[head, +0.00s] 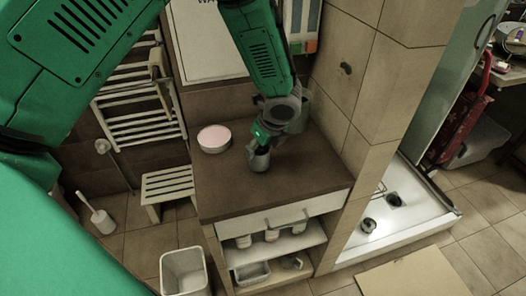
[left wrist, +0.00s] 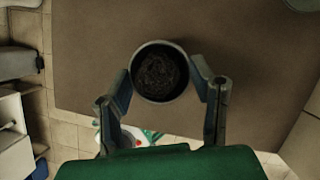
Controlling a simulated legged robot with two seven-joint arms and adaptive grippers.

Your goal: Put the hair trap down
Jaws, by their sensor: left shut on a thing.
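The hair trap (head: 259,162) is a small grey cup over the brown countertop (head: 310,170). In the left wrist view the hair trap (left wrist: 160,72) shows a round pale rim with a dark, tangled mass inside. My left gripper (head: 262,146) comes down from above and is shut on it. In the left wrist view the two fingers of the left gripper (left wrist: 162,88) flank the cup on either side. The cup looks upright, at or just above the countertop; I cannot tell if it touches. My right gripper is not in view.
A round pinkish-white dish (head: 214,138) stands on the countertop to the left. The front and right of the countertop are bare. A tiled wall (head: 365,75) rises at the right edge. A shower tray (head: 405,215) with a small round item (head: 369,225) lies beyond it.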

